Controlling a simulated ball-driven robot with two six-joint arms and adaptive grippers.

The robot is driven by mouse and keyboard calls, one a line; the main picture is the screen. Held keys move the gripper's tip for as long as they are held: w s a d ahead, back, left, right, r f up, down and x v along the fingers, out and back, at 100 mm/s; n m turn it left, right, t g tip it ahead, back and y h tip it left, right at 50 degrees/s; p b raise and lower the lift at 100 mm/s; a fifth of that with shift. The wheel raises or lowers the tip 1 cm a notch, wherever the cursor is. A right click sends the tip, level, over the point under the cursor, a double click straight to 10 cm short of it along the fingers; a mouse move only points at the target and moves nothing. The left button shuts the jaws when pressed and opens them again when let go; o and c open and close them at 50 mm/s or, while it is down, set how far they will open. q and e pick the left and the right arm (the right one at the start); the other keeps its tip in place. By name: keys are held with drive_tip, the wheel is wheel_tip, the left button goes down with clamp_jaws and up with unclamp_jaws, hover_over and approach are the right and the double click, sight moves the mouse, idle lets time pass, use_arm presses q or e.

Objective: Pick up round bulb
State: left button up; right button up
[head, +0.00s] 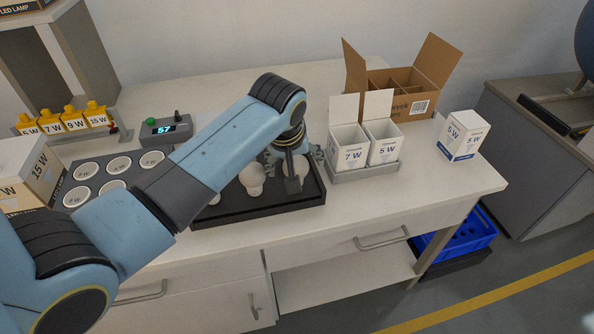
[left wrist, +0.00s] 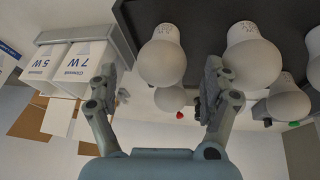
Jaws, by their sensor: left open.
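White round bulbs stand in a black tray (head: 262,208) on the bench. One round bulb (head: 252,178) shows left of my left gripper (head: 293,182) in the head view, and others are partly hidden behind my arm and fingers. My left gripper is open, over the right part of the tray. In the left wrist view, its open fingers (left wrist: 160,90) have a bulb (left wrist: 162,62) in the gap ahead of them. Another bulb (left wrist: 252,62) is beside the right finger. I cannot tell whether a finger touches a bulb. My right gripper is not in view.
Open 7 W (head: 349,158) and 5 W (head: 383,152) boxes stand in a holder just right of the tray. A divided cardboard carton (head: 405,100) is behind them. A closed 5 W box (head: 463,136) is at right. A control box (head: 166,130) and round sockets (head: 86,171) lie left.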

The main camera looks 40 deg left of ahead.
use_arm(q)
drive_tip(key=x, duration=0.4)
drive_tip(key=shift+w+a+f, duration=0.15)
drive_tip(key=shift+a+f, duration=0.1)
drive_tip(key=shift+f, duration=0.05)
drive_tip(key=c, duration=1.2)
